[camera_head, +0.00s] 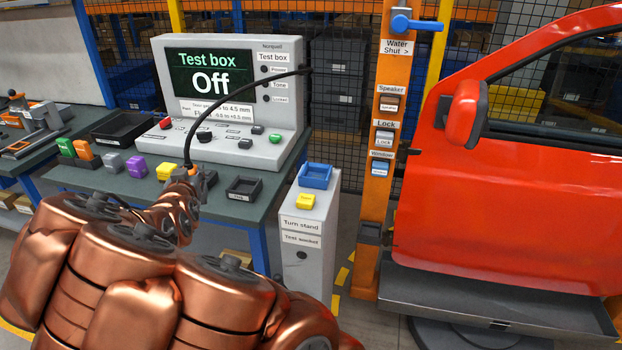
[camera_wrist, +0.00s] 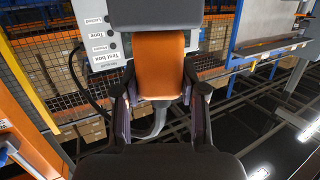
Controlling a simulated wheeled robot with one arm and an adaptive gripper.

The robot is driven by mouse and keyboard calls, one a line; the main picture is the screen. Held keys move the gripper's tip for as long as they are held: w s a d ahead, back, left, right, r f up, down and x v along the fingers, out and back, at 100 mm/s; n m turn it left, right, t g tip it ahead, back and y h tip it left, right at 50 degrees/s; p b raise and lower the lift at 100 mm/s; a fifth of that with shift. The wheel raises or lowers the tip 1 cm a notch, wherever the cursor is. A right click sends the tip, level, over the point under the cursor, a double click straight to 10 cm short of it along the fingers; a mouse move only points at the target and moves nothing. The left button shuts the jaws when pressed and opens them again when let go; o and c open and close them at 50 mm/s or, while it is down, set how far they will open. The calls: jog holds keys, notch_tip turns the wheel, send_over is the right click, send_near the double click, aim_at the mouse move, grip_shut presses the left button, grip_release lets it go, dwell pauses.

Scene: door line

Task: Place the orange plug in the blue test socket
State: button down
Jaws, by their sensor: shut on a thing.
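My gripper (camera_wrist: 160,78) is shut on the orange plug (camera_wrist: 160,62), which fills the space between its two fingers in the wrist view. A cable runs from the plug's lower end. In the head view my gripper (camera_head: 192,176) is over the bench's front edge, small and partly hidden by my arm. A black cable (camera_head: 211,104) arcs from the test box down to it. The blue test socket (camera_head: 316,174), an open-topped blue box, sits on the grey stand (camera_head: 302,240) right of my gripper, apart from the plug. The inside of the socket is hard to make out.
The test box (camera_head: 230,95) reads "Off". Green, orange, grey, purple and yellow blocks and a black tray (camera_head: 244,189) line the bench front. A yellow button (camera_head: 305,201) is in front of the socket. An orange post (camera_head: 380,150) and a red car door (camera_head: 510,190) stand right.

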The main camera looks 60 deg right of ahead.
jog(key=s+d+r+m+g+h, duration=0.1)
jog(key=s+d+m+g+h, duration=0.15)
jog(key=s+d, duration=0.5)
jog(key=s+d+m+g+h, duration=0.1)
jog(key=s+d+m+g, duration=0.25)
jog(key=d, duration=0.75)
jog(key=s+d+f+p, duration=0.2)
jog(key=d+p, duration=0.1)
jog(key=d, duration=0.4)
jog(key=s+d+f+p, duration=0.2)
jog(key=d+f+p, duration=0.1)
jog(key=d, duration=0.5)
jog(key=shift+s+d+n, duration=0.2)
jog(key=shift+n, duration=0.2)
jog(key=shift+f+b, duration=0.65)
jog(key=c, duration=0.7)
grip_release()
jog(key=shift+o, duration=0.2)
